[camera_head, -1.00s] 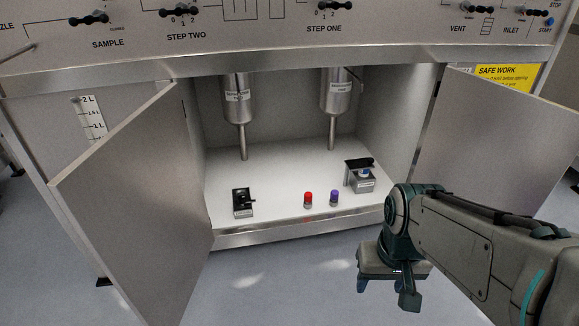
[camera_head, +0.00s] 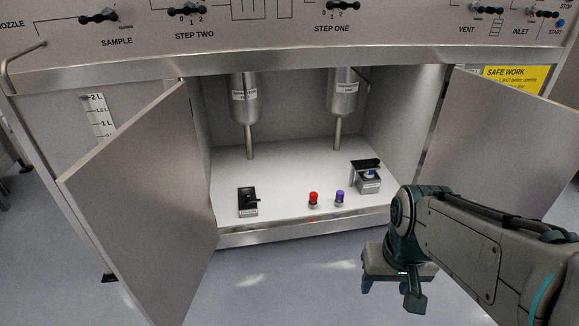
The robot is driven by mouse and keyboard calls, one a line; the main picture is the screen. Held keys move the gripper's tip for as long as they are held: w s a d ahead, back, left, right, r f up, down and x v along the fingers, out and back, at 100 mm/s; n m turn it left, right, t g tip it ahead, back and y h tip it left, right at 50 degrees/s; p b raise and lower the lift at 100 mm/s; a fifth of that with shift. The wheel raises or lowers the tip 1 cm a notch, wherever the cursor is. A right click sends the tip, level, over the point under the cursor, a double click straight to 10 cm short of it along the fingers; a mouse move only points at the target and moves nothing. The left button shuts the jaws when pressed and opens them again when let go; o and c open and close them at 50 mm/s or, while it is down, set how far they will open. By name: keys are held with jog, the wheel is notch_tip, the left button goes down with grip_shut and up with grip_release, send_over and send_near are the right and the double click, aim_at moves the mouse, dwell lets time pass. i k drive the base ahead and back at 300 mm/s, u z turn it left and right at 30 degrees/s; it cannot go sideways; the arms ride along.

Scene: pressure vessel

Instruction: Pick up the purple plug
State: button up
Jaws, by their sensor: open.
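The purple plug (camera_head: 339,198) is a small upright cylinder near the front edge of the white cabinet floor. A red plug (camera_head: 313,200) stands just left of it, with a small gap between them. My gripper (camera_head: 392,297) is in front of the cabinet, to the right of and lower in the picture than the purple plug. It hangs over the grey floor, points downward, and is open and empty. Nothing hides the purple plug.
Cabinet doors stand open at left (camera_head: 140,205) and right (camera_head: 500,140). A black clamp-like device (camera_head: 247,203) and a grey device with a black top (camera_head: 368,181) sit on the cabinet floor. Two metal cylinders (camera_head: 245,97) (camera_head: 342,92) hang above. A front lip (camera_head: 300,229) edges the opening.

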aim_at(339, 201)
jog(key=z, duration=0.15)
jog(key=i, duration=0.85)
jog(key=u, duration=0.5)
jog(key=i, duration=0.85)
jog(key=u, duration=0.1)
